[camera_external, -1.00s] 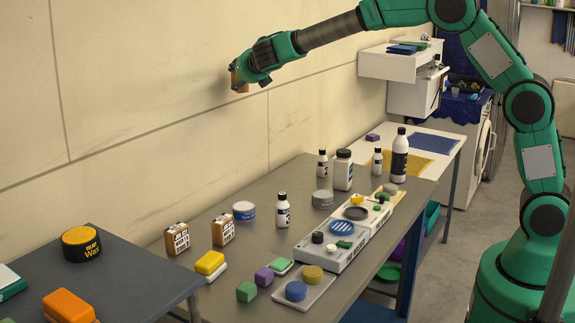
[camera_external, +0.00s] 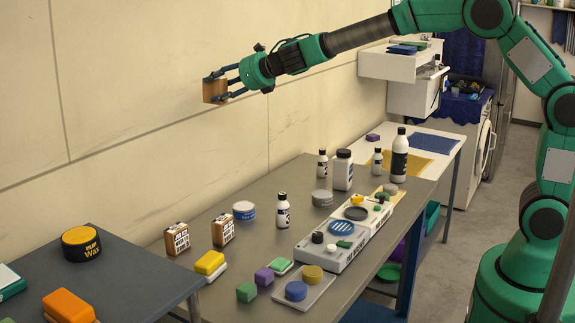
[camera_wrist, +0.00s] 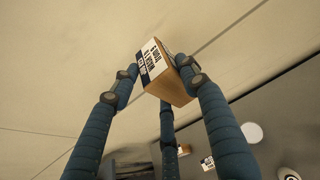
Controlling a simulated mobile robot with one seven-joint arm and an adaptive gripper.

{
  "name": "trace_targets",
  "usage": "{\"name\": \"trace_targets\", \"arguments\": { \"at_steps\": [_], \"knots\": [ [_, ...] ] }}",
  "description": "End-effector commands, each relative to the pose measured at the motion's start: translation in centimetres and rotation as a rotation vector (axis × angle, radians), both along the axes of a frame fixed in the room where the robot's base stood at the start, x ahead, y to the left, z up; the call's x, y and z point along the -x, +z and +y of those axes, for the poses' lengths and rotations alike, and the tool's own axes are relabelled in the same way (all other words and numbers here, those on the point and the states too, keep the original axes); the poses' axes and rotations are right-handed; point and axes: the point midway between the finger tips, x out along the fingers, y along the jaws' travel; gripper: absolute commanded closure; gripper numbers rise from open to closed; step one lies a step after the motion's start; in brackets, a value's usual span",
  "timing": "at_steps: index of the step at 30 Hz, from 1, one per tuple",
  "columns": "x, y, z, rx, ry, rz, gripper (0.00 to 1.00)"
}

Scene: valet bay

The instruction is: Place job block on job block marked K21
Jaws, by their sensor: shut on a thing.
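My gripper (camera_external: 222,84) is shut on a brown job block (camera_external: 214,93), high in front of the wall and well above the table. In the wrist view the held block (camera_wrist: 171,86) sits between my fingers, with a white and black printed label on one side. Two like blocks stand upright on the grey table: the left block (camera_external: 177,239) and the right block (camera_external: 222,231), a small gap apart. Both carry white labels with black print, too small to read, so I cannot tell which is marked K21. Nothing touches the held block except my fingers.
A blue-white tin (camera_external: 244,210) and a small white bottle (camera_external: 283,210) stand right of the blocks. A yellow sponge (camera_external: 209,262) lies in front. A dark side table (camera_external: 130,262) with a wax tin (camera_external: 81,244) is at left. The air above the blocks is clear.

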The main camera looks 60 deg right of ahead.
Motion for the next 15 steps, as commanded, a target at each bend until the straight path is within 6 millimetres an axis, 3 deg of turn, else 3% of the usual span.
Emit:
{"name": "trace_targets", "arguments": {
  "at_steps": [15],
  "knots": [
    [1.5, 0.0, 2.5, 0.000, 0.100, -0.001, 0.84]
  ]
}}
